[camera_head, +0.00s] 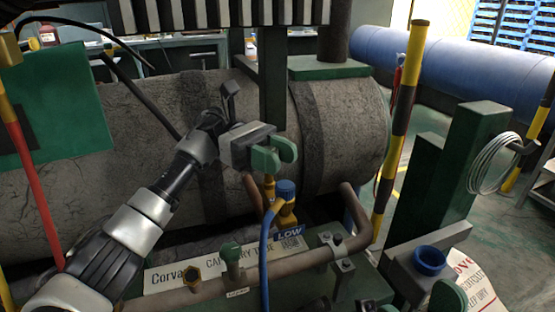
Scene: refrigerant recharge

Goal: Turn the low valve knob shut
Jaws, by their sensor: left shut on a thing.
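The low valve has a blue knob (286,190) on top of a brass-yellow fitting (287,218). A blue hose (265,255) joins it, and a blue LOW tag (289,232) is beside it. My left gripper (276,156) is just above and left of the blue knob, apart from it in the picture. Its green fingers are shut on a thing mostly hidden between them. A yellow-brass piece (268,187) shows just below the fingers and seems to be that thing.
A large grey tank (335,140) lies behind the valve. A pipe (215,292) with a small green valve handle (232,252) runs in front.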

